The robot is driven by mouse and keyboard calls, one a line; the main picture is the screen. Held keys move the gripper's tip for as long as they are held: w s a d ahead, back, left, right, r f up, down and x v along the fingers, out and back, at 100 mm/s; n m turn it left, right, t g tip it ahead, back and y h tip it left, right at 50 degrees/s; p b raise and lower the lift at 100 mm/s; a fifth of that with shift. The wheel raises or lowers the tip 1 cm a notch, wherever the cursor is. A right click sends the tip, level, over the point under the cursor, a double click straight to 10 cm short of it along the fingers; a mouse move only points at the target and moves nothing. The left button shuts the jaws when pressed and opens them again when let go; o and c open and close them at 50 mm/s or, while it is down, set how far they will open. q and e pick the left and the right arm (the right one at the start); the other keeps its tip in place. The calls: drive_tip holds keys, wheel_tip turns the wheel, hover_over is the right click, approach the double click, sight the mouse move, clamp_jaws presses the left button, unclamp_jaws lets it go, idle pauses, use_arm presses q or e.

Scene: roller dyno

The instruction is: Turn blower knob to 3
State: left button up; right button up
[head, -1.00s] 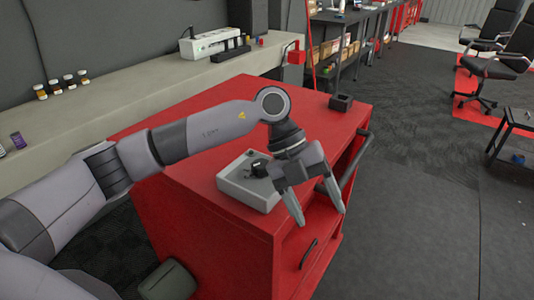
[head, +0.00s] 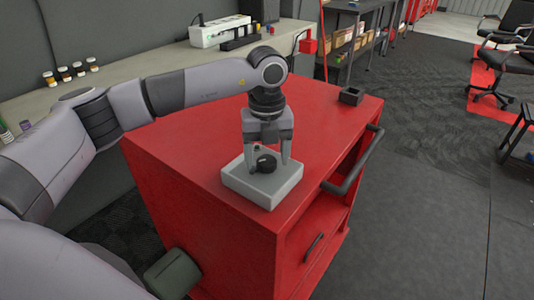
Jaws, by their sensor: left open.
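The blower control is a grey box (head: 270,195) on top of the red cabinet, near its front edge. A black round knob (head: 265,163) sits on the box's upper face. My left gripper (head: 268,164) points down over the box, with one finger on each side of the knob. It is open, and I cannot tell whether the fingers touch the knob. Any markings around the knob are too small to read. My right gripper is not in view.
The red cabinet (head: 190,170) has a dark handle (head: 354,165) along its right side. A small black square holder (head: 350,96) stands at its far corner. Open floor lies right.

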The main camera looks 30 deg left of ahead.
use_arm(q)
drive_tip(key=shift+f, duration=0.25)
drive_tip(key=c, duration=1.1)
drive_tip(key=shift+o, duration=0.2)
